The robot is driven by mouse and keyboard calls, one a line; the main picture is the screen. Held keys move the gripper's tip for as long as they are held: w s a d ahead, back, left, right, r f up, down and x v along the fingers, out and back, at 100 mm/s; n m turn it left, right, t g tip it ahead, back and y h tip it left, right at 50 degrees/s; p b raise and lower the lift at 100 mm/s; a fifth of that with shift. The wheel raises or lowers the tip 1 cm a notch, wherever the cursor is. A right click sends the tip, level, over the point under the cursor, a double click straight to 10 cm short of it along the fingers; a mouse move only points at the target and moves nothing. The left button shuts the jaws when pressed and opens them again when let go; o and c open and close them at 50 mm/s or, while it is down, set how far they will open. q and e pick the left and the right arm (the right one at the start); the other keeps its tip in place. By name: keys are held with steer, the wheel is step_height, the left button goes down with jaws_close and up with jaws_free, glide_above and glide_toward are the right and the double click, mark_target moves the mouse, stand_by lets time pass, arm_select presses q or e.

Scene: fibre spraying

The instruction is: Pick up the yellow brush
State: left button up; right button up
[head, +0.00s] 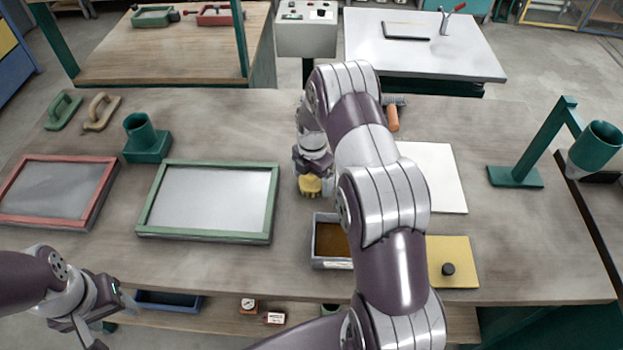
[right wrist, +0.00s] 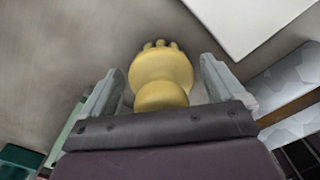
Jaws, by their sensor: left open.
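The yellow brush (head: 310,187) stands on the worktable, left of my right arm in the head view. In the right wrist view the brush (right wrist: 160,78) shows a rounded yellow body and knob, with several short nubs at its far end. My right gripper (head: 312,172) is over the brush; its fingers (right wrist: 158,85) are spread on either side, with narrow gaps between them and the brush. My left gripper (head: 98,318) is open and empty at the table's front left edge, far from the brush.
A box with brown contents (head: 317,263) sits just in front of the brush. A green-framed screen (head: 272,207) lies to its left, a white sheet (head: 445,180) to its right. An orange-handled tool (head: 392,118) lies behind my right arm. A yellow plate (head: 465,250) lies at front right.

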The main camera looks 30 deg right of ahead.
steer(key=shift+s, duration=0.1)
steer(key=c, duration=0.9)
steer(key=shift+c, duration=0.2)
steer(key=shift+r, duration=0.5)
step_height(320, 180, up, 3)
steer(key=shift+f+b, duration=0.1)
steer(key=shift+b, duration=0.7)
steer(key=s+d+r, duration=0.2)
steer(key=d, duration=0.1)
steer(key=s+d+r+b, duration=0.1)
steer(key=d+r, duration=0.1)
steer(key=d, duration=0.1)
steer(key=s+d+r+b, duration=0.1)
steer(key=s+d+r, duration=0.1)
steer(key=d, duration=0.1)
steer(key=shift+s+r, duration=0.3)
steer(key=shift+s, duration=0.05)
steer(key=shift+c, duration=0.7)
steer(key=shift+s+d+r, duration=0.25)
steer(key=shift+d+r, duration=0.1)
steer(key=shift+d, duration=0.05)
steer(key=o, duration=0.5)
steer(key=shift+c, duration=1.3)
